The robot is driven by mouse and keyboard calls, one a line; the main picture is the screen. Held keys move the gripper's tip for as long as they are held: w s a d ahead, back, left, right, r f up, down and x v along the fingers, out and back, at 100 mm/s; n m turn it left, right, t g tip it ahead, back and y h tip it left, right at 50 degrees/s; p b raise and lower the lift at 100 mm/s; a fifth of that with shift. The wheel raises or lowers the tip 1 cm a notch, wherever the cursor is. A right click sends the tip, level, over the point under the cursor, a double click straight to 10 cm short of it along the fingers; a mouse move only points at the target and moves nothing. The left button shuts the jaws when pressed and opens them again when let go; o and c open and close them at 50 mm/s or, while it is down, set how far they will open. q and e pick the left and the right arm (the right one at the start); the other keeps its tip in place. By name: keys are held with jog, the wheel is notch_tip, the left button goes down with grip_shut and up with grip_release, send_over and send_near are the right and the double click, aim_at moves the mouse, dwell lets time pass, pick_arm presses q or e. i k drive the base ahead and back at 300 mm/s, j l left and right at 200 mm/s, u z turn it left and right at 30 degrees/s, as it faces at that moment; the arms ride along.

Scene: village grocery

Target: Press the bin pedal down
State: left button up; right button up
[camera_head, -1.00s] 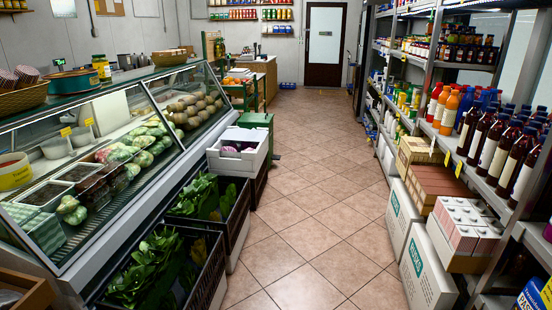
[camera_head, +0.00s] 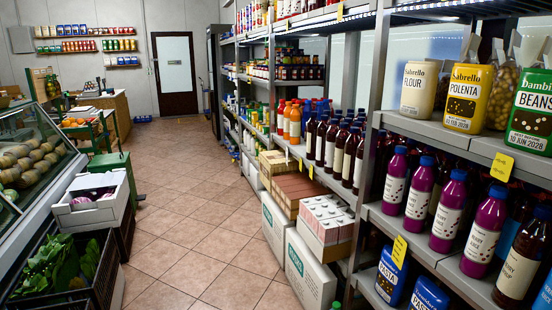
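No pedal shows in the head view. A dark green box-like thing (camera_head: 110,163) with a flat top stands on the floor at the left, just behind a white crate; I cannot tell whether it is a bin. Its lower part is mostly hidden by the crate. Neither of my grippers is in view.
A tiled aisle (camera_head: 195,220) runs clear to a door (camera_head: 174,65). At the left are a glass counter (camera_head: 30,150), the white crate (camera_head: 95,213) and a crate of greens (camera_head: 62,270). Shelving (camera_head: 372,100) with bottles and white cartons (camera_head: 308,275) bounds the right.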

aim_at(140, 198)
jog(key=i+j+u, duration=0.3)
jog(key=i, duration=0.75)
jog(key=i+u, duration=0.3)
jog(key=i, duration=4.15)
jog(key=i+u, duration=0.2)
jog(key=i, duration=0.35)
jog(key=i+l+u, duration=0.2)
jog(key=i, duration=0.35)
jog(key=i+l+u, duration=0.2)
jog(key=i, duration=0.35)
jog(key=i+l+u, duration=0.75)
jog(key=i+l, duration=0.1)
jog(key=i, duration=0.05)
